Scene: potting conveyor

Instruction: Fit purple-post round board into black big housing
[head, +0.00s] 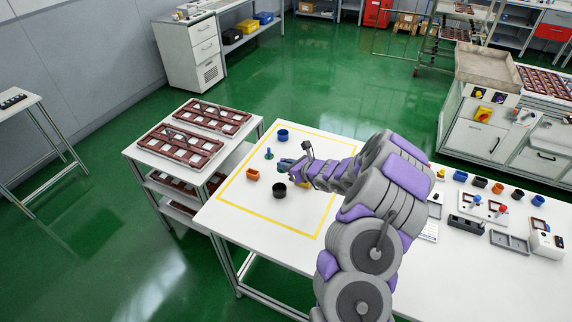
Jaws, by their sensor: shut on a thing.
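The black big housing (279,190) is a dark round cup standing upright on the white table, inside the yellow outline. My gripper (287,163) is above the table just behind the housing, apart from it. Another small board with a blue post (269,153) stands on the table to the left of the gripper.
A blue housing (282,134) stands behind, and an orange housing (252,174) stands left of the black one. Several housings, trays and a device (545,234) stand on the right. A side table with brown trays (178,147) is at left. The outlined area's front is clear.

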